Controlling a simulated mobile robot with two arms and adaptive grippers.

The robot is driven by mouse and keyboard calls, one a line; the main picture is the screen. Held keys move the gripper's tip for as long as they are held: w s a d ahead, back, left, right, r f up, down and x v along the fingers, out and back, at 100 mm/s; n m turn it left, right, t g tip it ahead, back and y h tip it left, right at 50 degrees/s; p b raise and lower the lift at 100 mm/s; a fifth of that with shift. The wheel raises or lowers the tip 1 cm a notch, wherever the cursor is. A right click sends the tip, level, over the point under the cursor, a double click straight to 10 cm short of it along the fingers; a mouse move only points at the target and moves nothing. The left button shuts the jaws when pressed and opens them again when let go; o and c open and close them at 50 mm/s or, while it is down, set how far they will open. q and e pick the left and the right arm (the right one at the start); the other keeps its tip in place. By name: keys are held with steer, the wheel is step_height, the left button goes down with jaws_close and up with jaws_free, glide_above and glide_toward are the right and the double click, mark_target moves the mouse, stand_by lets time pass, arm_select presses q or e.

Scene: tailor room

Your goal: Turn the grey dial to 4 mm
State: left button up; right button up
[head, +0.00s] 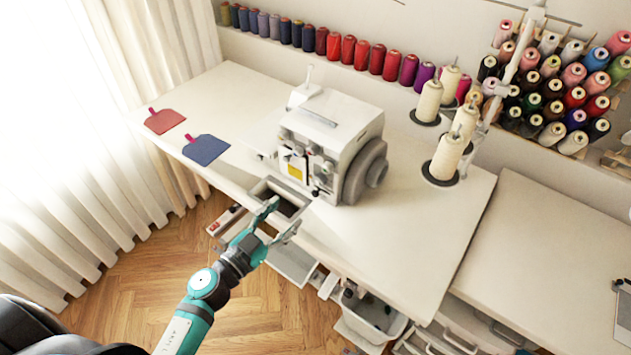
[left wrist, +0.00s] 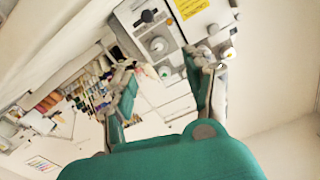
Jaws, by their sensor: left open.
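A white sewing machine (head: 330,145) stands on the white table (head: 440,215). In the left wrist view its front (left wrist: 150,30) shows a round grey dial (left wrist: 158,45) and a smaller knob (left wrist: 147,16) beside a yellow label. I cannot read any dial marks. My left gripper (head: 282,217) is open and empty, in front of the machine near the table's front edge. In the left wrist view its two fingers (left wrist: 165,68) are spread, with the dial showing between and beyond them. My right gripper is not in view.
A grey-rimmed tray (head: 262,186) lies by the machine's front. A large grey handwheel (head: 367,172) is on the machine's right side. Cream thread cones (head: 446,158) stand to its right. Red (head: 164,121) and blue (head: 206,149) flat pieces lie left. The table's front right is clear.

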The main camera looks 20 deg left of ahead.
mark_target(318, 182)
arm_select(q)
steer(key=x, duration=1.2)
steer(key=shift+w+d, duration=0.15)
steer(key=shift+w, duration=0.05)
steer(key=shift+f, duration=0.1)
jaws_close()
